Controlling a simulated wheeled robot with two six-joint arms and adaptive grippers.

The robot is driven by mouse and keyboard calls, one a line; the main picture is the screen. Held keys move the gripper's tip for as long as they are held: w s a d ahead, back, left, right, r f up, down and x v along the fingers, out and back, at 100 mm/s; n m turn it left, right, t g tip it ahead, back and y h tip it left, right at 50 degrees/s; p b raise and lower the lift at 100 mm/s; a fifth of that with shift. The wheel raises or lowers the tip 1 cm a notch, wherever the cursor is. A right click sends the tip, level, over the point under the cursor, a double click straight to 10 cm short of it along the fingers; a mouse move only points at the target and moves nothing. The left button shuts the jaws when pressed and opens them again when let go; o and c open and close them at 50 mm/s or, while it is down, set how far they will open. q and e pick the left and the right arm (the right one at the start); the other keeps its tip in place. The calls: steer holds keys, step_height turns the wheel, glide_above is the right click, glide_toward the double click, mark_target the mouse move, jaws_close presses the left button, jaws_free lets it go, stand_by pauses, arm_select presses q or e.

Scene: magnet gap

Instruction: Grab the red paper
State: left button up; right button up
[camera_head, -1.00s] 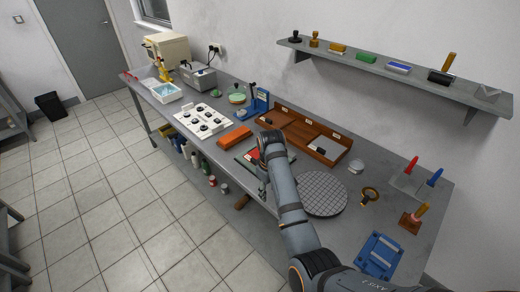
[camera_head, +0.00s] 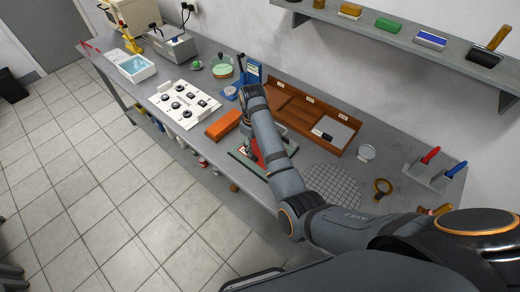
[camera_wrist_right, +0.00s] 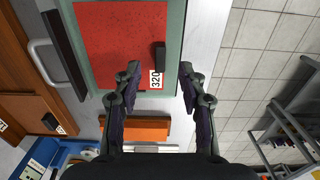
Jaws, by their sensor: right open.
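The red paper (camera_wrist_right: 122,45) lies flat on a green-edged board (camera_wrist_right: 177,40) on the bench. A small black block (camera_wrist_right: 160,55) and a white label reading 320 (camera_wrist_right: 156,80) are at its edge. In the right wrist view my right gripper (camera_wrist_right: 160,72) is open and empty, its two fingers apart over the label end of the board. Whether the fingertips touch anything I cannot tell. In the head view my right forearm hides most of the paper and the gripper; a corner of the board (camera_head: 242,160) shows. My left gripper is not in view.
An orange block (camera_head: 223,123) and a white panel with black knobs (camera_head: 182,103) lie left of the board. A wooden rack (camera_head: 300,115) stands behind it. A shelf (camera_head: 400,35) hangs above.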

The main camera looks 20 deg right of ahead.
mark_target(254, 157)
steer(key=f, duration=0.1)
steer(key=f+p, duration=0.1)
steer(key=f, duration=0.1)
steer(key=shift+w, duration=0.2)
steer(key=f, duration=0.2)
steer(key=shift+s+f+p, duration=0.2)
steer(key=shift+f+p, duration=0.1)
steer(key=shift+p, duration=0.05)
steer(key=shift+f, duration=0.35)
steer(key=shift+w+f, duration=0.1)
steer(key=shift+f, duration=0.05)
steer(key=shift+a, duration=0.1)
steer(key=c, duration=0.9)
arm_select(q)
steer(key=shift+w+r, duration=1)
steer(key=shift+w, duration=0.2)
